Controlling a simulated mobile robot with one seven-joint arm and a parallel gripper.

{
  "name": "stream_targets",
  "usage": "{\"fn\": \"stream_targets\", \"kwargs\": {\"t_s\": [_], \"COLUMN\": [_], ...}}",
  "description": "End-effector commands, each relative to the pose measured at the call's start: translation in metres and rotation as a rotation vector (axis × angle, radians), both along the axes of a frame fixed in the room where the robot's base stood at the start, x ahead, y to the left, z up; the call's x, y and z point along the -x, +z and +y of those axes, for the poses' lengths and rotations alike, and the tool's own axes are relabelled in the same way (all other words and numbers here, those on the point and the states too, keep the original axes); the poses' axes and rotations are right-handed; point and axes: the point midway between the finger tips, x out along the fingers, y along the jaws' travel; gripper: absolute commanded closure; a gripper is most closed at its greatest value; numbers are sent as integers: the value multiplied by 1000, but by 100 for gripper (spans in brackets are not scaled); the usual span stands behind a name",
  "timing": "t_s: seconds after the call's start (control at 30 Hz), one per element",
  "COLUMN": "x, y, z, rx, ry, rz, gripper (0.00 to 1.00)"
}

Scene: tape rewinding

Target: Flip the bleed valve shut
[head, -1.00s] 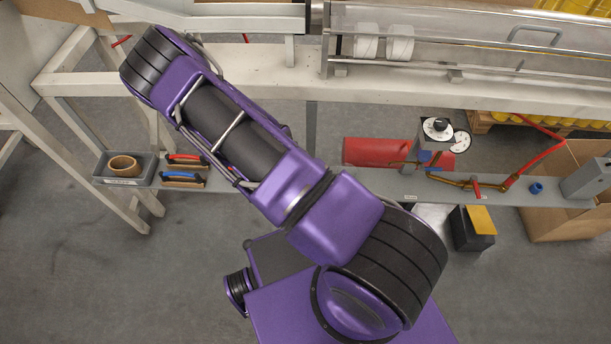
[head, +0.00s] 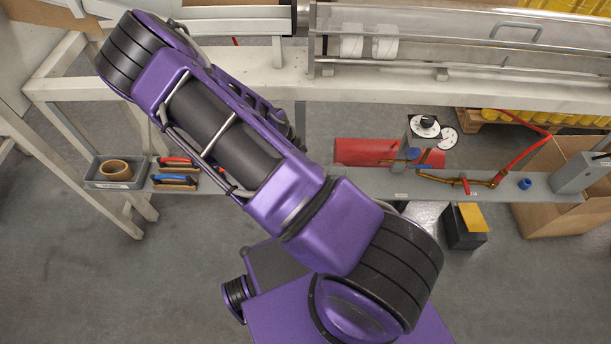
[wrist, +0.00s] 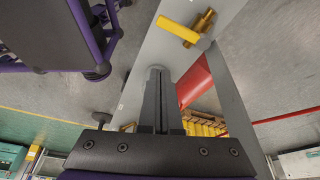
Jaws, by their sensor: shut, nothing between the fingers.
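In the wrist view, a valve with a flat yellow lever (wrist: 179,29) and a brass body (wrist: 204,19) sits on a grey shelf or rail beyond my fingertips. The lever lies tilted across the shelf, apart from the fingers. My gripper (wrist: 157,72) is shut and empty, with its dark fingers pointing toward the shelf. In the head view my arm hides the gripper, and I cannot see the yellow lever. That view shows brass pipework (head: 440,178) with a small red handle (head: 466,186) and a blue handle (head: 413,154). No readable label marks the bleed valve.
A white frame (head: 250,85) crosses above.

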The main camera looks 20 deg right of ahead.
Motion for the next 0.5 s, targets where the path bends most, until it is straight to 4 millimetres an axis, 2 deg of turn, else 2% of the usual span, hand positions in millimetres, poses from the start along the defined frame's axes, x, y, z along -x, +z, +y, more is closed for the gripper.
{"fn": "stream_targets", "kwargs": {"t_s": [0.03, 0.2, 0.5], "x": [-2, -6, -6], "y": [12, 34, 42], "z": [4, 11, 13], "rx": [0, -1, 1], "ry": [3, 1, -1], "rz": [-1, -2, 1], "gripper": [100, 100, 100]}}
